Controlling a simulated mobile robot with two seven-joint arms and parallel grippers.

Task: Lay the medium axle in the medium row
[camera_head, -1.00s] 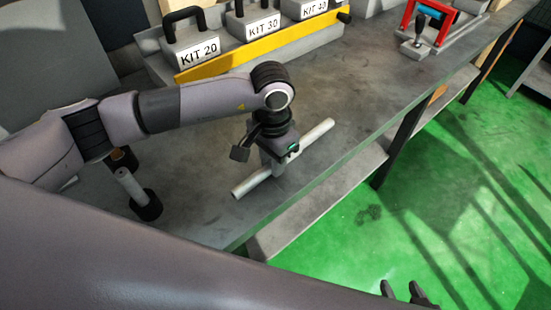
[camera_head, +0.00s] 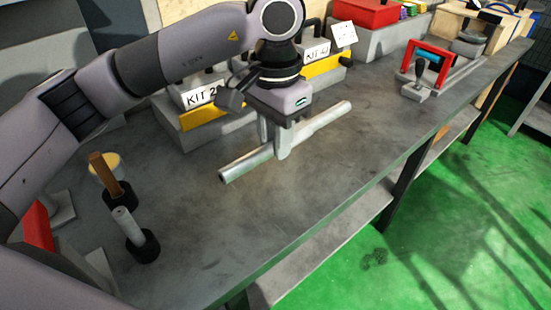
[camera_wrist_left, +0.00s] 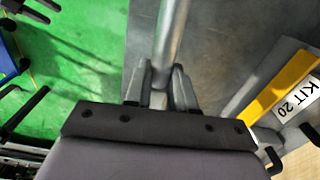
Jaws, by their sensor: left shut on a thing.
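The axle (camera_head: 245,165), a plain grey metal rod, is in my left gripper (camera_head: 281,142). The fingers point down and close around its middle, and both ends stick out. It looks held above the grey bench, lying roughly level and slanting from lower left to upper right in the head view. In the left wrist view the axle (camera_wrist_left: 172,40) runs up between the two fingers (camera_wrist_left: 160,88). My right gripper cannot be made out. No row marked medium can be identified in these views.
Kit blocks with a yellow strip (camera_head: 322,66) stand behind my left arm. A red-framed device (camera_head: 427,62) sits at right.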

